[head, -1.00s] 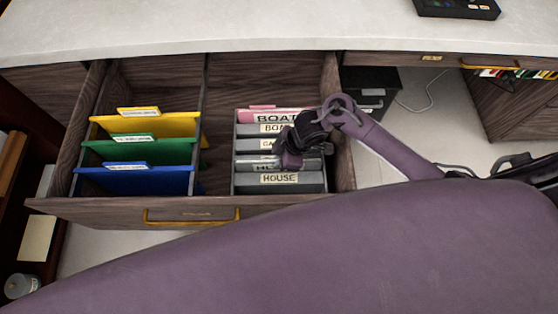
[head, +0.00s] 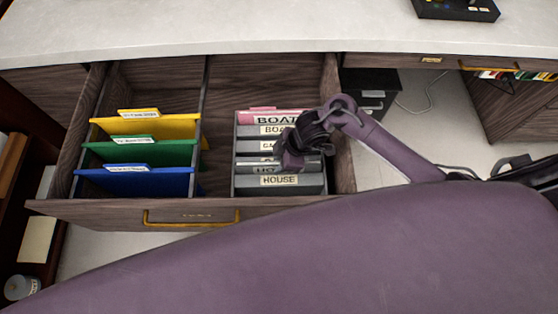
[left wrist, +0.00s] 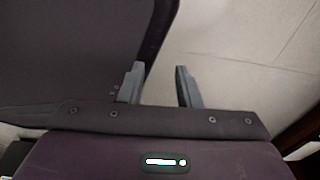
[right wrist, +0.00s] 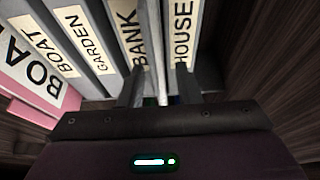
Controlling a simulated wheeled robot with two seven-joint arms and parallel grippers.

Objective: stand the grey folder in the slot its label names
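The grey folder (head: 307,166), its label starting "HO" and partly hidden by my arm, stands in the grey sorter (head: 312,185) just behind the HOUSE divider (head: 279,180). Its thin pale edge (right wrist: 162,85) seems to show between the BANK (right wrist: 133,35) and HOUSE (right wrist: 184,38) dividers in the right wrist view. My right gripper (head: 290,163) is over this slot; in its wrist view the fingers (right wrist: 160,88) are apart, one on each side of that edge. My left gripper (left wrist: 160,85) is open and empty, away from the drawer.
The sorter also has BOAT (right wrist: 68,28) and GARDEN (right wrist: 100,45) dividers, with a pink BOAT folder (right wrist: 33,112) at the back. Yellow, green and blue folders (head: 150,125) stand in the left drawer compartment. The drawer's wooden right wall (head: 341,175) is close beside my right arm.

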